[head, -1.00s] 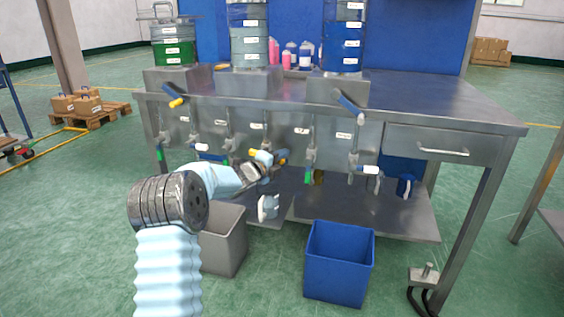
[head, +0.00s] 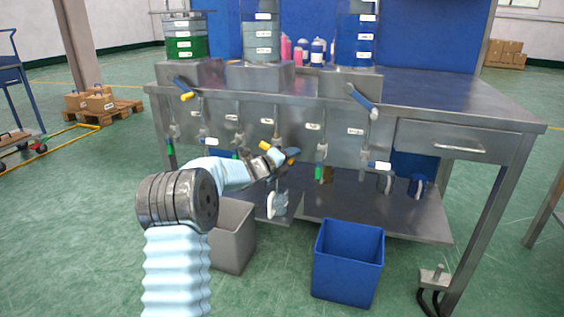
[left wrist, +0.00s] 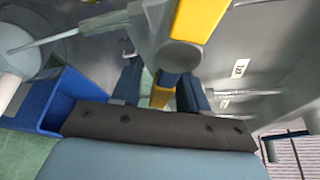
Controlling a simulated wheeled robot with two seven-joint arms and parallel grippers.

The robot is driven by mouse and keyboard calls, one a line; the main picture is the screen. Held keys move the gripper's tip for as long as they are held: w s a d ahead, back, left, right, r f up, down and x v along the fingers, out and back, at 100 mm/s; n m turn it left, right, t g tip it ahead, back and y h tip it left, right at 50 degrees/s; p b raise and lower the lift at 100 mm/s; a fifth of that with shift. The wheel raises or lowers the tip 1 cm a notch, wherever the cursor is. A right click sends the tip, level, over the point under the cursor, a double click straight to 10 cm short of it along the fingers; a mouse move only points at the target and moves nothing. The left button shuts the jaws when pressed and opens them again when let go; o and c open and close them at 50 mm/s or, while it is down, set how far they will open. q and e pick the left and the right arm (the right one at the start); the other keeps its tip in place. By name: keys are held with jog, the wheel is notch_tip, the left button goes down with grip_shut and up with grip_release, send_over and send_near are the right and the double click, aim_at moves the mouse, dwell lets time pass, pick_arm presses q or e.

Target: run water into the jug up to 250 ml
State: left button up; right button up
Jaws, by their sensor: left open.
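My left gripper (head: 288,155) is at the bench front, among the row of taps. In the left wrist view its dark blue fingers (left wrist: 160,92) stand apart, with a yellow lever (left wrist: 162,88) showing between them. I cannot tell whether either finger touches the lever. A pale, whitish vessel (head: 277,205), which looks like the jug, is below the gripper in the head view. Its scale, any water in it and what supports it are not clear. My right gripper is not in view.
The steel bench (head: 450,95) carries layered tanks, including a green one (head: 186,47) and a blue one (head: 358,40). A grey bin (head: 232,236) and a blue bin (head: 347,262) stand on the floor in front. Other taps with coloured levers, one green (head: 319,172), hang close beside my gripper.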

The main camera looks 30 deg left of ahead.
pick_arm(q)
jog(key=v, duration=1.3)
jog(key=shift+s, duration=0.2)
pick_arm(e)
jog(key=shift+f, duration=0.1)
